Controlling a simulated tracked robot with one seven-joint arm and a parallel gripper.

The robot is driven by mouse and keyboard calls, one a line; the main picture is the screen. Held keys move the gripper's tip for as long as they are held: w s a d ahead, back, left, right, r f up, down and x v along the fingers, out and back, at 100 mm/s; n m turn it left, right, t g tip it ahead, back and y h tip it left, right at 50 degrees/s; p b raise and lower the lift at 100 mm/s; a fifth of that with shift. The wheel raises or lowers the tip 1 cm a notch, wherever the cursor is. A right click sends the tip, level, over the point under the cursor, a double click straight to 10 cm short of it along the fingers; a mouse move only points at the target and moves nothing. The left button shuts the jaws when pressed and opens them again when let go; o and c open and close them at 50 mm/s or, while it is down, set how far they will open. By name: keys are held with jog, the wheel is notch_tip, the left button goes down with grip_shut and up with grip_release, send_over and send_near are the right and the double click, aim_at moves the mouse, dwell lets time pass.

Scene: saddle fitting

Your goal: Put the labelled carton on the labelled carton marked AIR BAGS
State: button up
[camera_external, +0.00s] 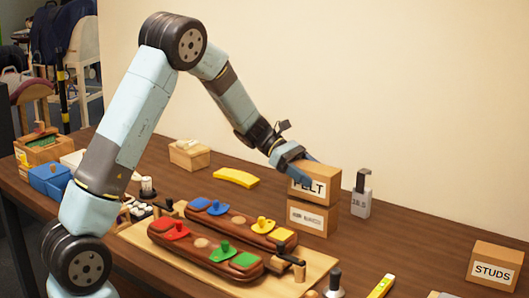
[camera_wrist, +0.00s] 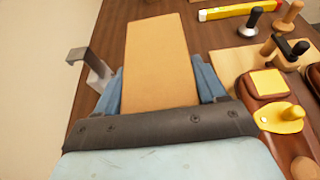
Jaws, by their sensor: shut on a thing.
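A cardboard carton labelled FELT (camera_external: 320,187) sits directly above a second labelled carton (camera_external: 312,217), lined up closely with it. The lower label's text is too small to read for certain. My gripper (camera_external: 302,174) is shut on the FELT carton, with a blue finger covering part of its label. I cannot tell whether the two cartons bear on each other or a thin gap is left. In the wrist view the FELT carton's plain top (camera_wrist: 157,60) lies between my two blue fingers (camera_wrist: 158,88). The lower carton is hidden there.
A grey block with a dark hooked top (camera_external: 361,195) stands just right of the cartons. A STUDS carton (camera_external: 495,266) is at the far right. Wooden fixtures with coloured pieces (camera_external: 215,250) lie on a board in front.

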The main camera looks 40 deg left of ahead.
jog(key=shift+f, duration=0.5)
jog(key=o, duration=1.2)
jog(key=shift+o, duration=0.2)
